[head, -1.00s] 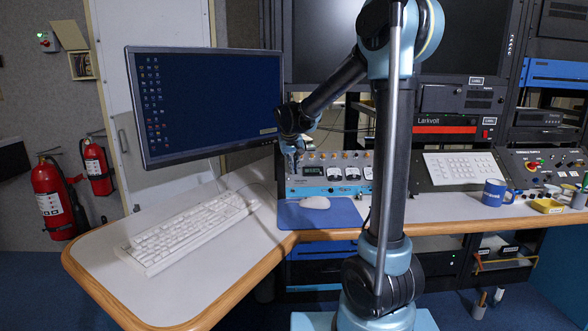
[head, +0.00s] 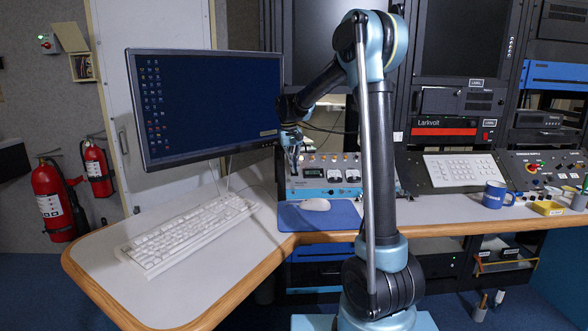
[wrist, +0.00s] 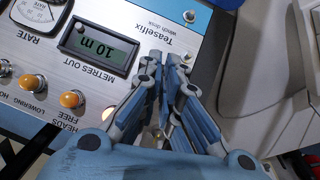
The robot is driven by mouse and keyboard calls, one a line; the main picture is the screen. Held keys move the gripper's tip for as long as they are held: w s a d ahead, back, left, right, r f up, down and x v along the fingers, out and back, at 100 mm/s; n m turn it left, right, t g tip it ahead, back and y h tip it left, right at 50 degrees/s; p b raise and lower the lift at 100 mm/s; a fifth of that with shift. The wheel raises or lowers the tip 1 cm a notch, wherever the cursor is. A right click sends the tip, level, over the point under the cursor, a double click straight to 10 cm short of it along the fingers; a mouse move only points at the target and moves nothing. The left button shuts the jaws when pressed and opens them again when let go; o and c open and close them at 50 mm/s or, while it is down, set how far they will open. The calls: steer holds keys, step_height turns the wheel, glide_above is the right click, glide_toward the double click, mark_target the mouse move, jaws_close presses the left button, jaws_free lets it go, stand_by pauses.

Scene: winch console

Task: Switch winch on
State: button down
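The winch console (head: 330,172) is a blue and silver panel on the desk, with a row of orange knobs along its upper part and white dials. In the wrist view the panel (wrist: 75,65) appears upside down, marked "Teaselfix winch desk". Its "METRES OUT" display (wrist: 97,46) reads 10 m. My gripper (head: 293,165) is over the console's left end. In the wrist view my gripper (wrist: 168,62) has its fingertips together, beside the display near the panel's edge. A small metal knob or switch shows at the fingertips. I see nothing clearly held; the fingers hide part of the panel.
A monitor (head: 207,105) stands close to the left of my gripper. A white keyboard (head: 190,232) and a mouse (head: 315,204) on a blue mat lie in front. A blue mug (head: 495,194) stands at the right. The front-left desk corner is clear.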

steer(key=c, duration=1.8)
jaws_free()
steer(key=r, duration=0.4)
steer(key=a+r, duration=0.1)
steer(key=r, duration=0.6)
steer(key=shift+s+a+r, duration=0.1)
steer(key=shift+a+r, duration=0.1)
steer(key=shift+r, duration=0.2)
